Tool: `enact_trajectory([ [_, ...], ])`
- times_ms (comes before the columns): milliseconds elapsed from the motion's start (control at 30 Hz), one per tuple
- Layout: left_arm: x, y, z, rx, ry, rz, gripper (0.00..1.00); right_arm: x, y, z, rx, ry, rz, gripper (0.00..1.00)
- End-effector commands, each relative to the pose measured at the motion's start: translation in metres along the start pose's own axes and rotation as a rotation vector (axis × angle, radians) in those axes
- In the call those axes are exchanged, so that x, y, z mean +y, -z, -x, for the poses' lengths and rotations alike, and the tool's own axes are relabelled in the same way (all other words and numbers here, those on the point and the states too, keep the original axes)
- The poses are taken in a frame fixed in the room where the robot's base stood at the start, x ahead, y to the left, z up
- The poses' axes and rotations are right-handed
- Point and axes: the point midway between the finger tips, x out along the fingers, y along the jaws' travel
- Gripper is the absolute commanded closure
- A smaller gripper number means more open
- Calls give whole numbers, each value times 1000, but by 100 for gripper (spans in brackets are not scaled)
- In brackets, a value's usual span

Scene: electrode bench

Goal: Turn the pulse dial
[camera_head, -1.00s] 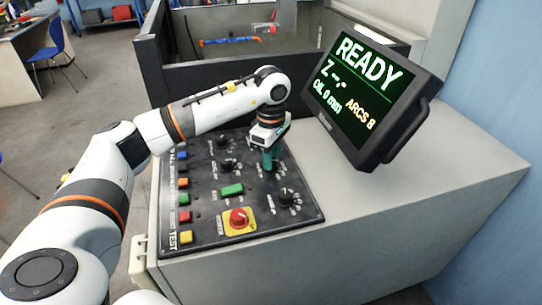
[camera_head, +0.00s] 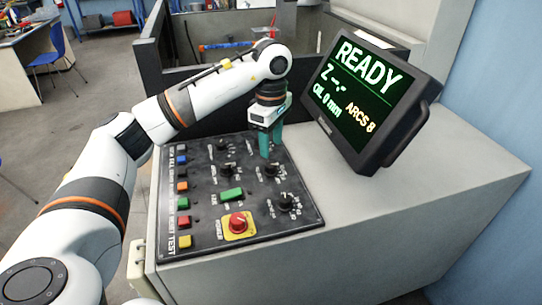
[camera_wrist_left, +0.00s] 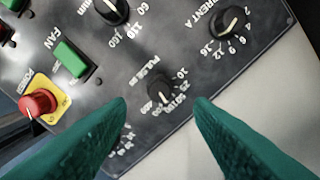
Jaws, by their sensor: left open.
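The pulse dial (camera_head: 270,170) is a small black knob on the dark sloping control panel (camera_head: 205,236). It sits right of the green button, and in the left wrist view the dial (camera_wrist_left: 161,89) shows with its white lettering. My left gripper (camera_head: 266,156) has teal fingers and hangs over the panel, just behind the dial in the head view. The gripper (camera_wrist_left: 160,102) is open and empty in the left wrist view, with the dial seen between its fingertips. I see no contact with the knob. My right gripper is out of view.
The monitor (camera_head: 370,100) reading READY stands to the right. The grey bench top (camera_head: 430,200) is clear.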

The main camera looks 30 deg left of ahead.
Motion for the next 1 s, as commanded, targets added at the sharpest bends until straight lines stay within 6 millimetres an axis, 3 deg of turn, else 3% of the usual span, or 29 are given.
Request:
enact_trajectory([
  [200, -1, 0, 42, 0, 4, 1, 52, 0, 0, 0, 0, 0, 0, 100],
  [333, 0, 0, 54, 0, 1, 0, 52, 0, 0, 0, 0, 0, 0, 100],
  [1000, 0, 0, 58, 0, 0, 0, 52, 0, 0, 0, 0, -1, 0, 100],
])
